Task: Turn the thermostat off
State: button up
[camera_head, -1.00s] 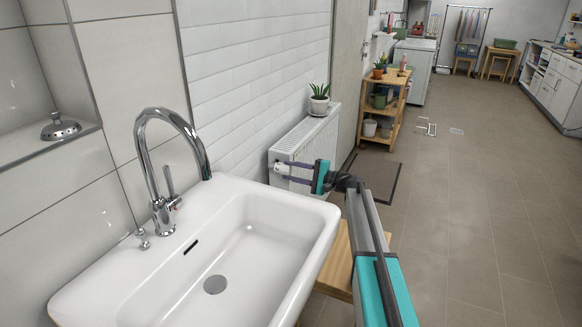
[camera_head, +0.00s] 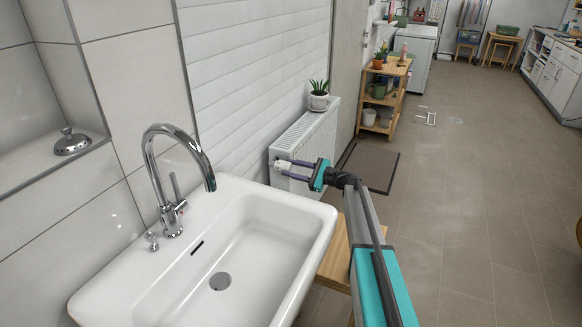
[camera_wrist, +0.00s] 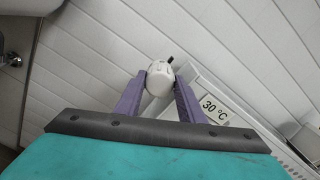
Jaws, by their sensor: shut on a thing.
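The thermostat is a white round knob (camera_wrist: 160,78) on the near end of the white radiator (camera_head: 308,138); it also shows in the head view (camera_head: 281,166). My gripper (camera_wrist: 160,84) is shut on the knob, one purple finger on each side of it. A small dark mark shows on the knob's upper right edge in the wrist view. A label on the radiator (camera_wrist: 213,109) reads 30 °C. Part of the knob's lower side is hidden by my gripper.
A white sink (camera_head: 262,240) with a chrome tap (camera_head: 172,205) stands at the left. A potted plant (camera_head: 318,98) sits on the radiator. A wooden stool (camera_head: 335,262) is beneath my arm. A wooden shelf (camera_head: 402,88) stands beyond. Open floor lies at right.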

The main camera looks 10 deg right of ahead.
jog(key=shift+w+d, duration=0.1)
jog(key=shift+d, duration=0.05)
jog(key=o, duration=0.8)
jog(key=shift+c, duration=0.2)
jog(key=b+v, duration=0.1)
jog(key=v, duration=1.2)
jog(key=shift+s+d, duration=0.25)
jog(key=shift+s, duration=0.05)
